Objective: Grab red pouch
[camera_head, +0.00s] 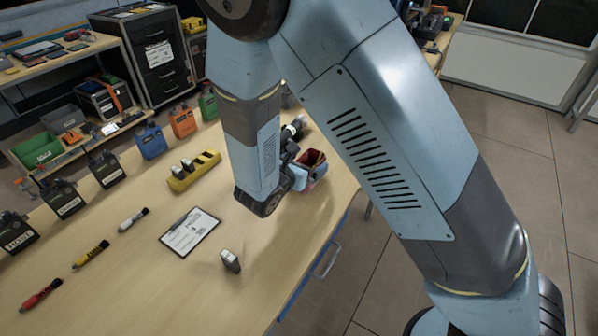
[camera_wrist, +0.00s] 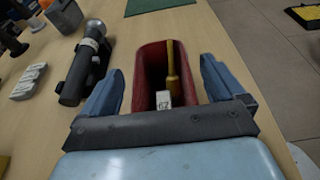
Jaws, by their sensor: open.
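A red pouch (camera_wrist: 148,62) stands on the table, its top open, with a yellow-handled tool (camera_wrist: 172,72) and a small white label or block marked with digits (camera_wrist: 163,99) showing inside. My gripper (camera_wrist: 160,90) is open, with one blue finger on each side of the pouch in the wrist view. I cannot tell whether the fingers touch it. In the head view the red pouch (camera_head: 314,158) shows near the table's right edge, beside my gripper (camera_head: 302,176), and is partly hidden by it.
A black flashlight (camera_wrist: 84,68) lies left of the pouch. The wooden table (camera_head: 165,270) also holds a clipboard (camera_head: 190,232), a yellow holder (camera_head: 194,171), a small dark upright block (camera_head: 230,261) and several radios and markers. The table's right edge is close to the pouch.

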